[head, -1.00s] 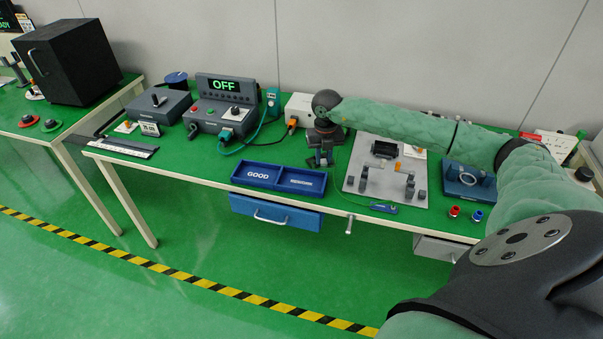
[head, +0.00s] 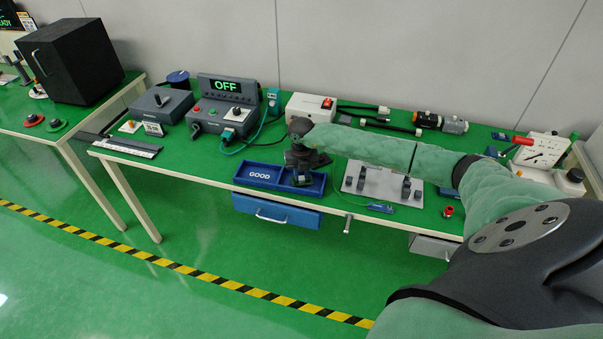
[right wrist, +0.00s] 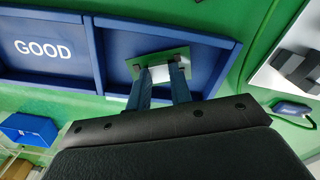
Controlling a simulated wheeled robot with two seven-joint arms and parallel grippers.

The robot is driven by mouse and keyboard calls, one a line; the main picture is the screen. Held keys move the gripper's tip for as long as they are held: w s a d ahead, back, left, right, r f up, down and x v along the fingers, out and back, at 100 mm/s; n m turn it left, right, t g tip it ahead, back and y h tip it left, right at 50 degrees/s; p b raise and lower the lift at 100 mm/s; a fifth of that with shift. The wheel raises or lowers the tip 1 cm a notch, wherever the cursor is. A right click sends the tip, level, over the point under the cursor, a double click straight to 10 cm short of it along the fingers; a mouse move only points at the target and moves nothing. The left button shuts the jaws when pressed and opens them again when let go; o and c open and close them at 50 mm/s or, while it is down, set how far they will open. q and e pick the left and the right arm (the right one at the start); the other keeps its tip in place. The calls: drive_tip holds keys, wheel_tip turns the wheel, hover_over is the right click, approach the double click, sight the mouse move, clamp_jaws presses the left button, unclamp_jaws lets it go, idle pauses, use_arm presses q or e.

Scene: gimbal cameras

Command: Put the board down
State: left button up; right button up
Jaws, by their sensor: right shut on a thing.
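The board (right wrist: 146,61) is a small green plate with a pale block on it, seen in the right wrist view. My right gripper (right wrist: 160,82) is shut on it. The board is over the right compartment of the blue tray (right wrist: 95,60); I cannot tell whether it touches the floor of it. In the head view my right gripper (head: 302,180) is over the right part of the tray (head: 250,184), and the board is hidden there. The tray's left compartment is marked GOOD and looks empty. My left gripper is not in view.
A grey fixture plate (head: 385,185) stands just right of the tray. A control box (head: 222,115) reading OFF and a white box (head: 310,108) stand behind. A blue drawer (head: 275,212) hangs under the table's front edge.

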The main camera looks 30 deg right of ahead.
drive_tip(key=shift+f, duration=0.35)
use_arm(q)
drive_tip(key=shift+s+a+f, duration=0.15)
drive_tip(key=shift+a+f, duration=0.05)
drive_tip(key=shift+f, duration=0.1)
use_arm(e)
drive_tip(key=shift+s, duration=0.1)
drive_tip(key=shift+f, duration=0.15)
drive_tip(key=o, duration=0.8)
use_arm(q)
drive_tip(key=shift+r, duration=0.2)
